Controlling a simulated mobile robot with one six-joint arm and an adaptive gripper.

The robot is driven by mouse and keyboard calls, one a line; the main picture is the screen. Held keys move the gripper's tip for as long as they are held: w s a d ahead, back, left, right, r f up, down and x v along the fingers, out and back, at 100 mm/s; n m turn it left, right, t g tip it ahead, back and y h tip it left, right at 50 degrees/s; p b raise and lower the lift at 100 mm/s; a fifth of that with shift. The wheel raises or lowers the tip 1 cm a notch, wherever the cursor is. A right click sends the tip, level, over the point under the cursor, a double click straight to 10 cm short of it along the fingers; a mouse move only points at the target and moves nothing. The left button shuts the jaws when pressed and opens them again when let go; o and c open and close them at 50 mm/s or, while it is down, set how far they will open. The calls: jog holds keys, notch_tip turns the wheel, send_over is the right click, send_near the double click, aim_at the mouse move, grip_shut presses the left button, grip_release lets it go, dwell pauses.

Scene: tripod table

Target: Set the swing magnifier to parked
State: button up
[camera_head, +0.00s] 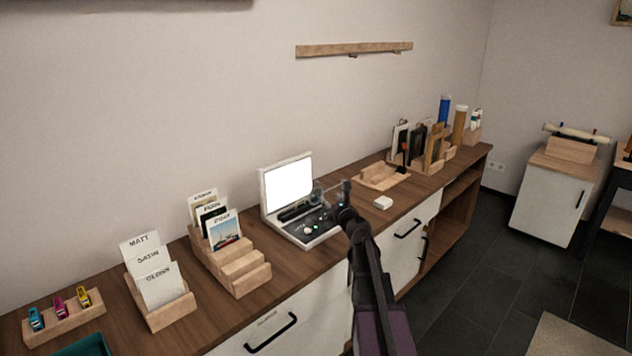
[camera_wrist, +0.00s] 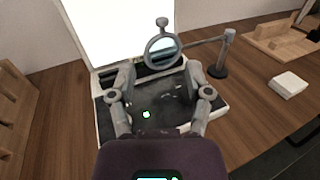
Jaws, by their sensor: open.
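The swing magnifier has a round grey-rimmed lens (camera_wrist: 147,50) with a small knob above it. A thin arm joins the lens to an upright post (camera_wrist: 226,55) on a round dark base at the right of the light box. The lens stands over the light box (camera_wrist: 98,113), in front of its bright screen. The magnifier also shows in the head view (camera_head: 317,190), partly behind my arm. My gripper (camera_wrist: 160,70) is open, its fingers spread either side of and below the lens in the wrist view. I see no clear contact.
A white block (camera_wrist: 288,84) and a wooden tray (camera_head: 378,178) lie right of the light box. A stepped wooden card rack (camera_head: 240,272) stands to its left.

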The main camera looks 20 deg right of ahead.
aim_at(317, 182)
jog(key=w, duration=1.3)
jog(key=shift+w+d, duration=0.3)
jog(key=shift+d, duration=0.05)
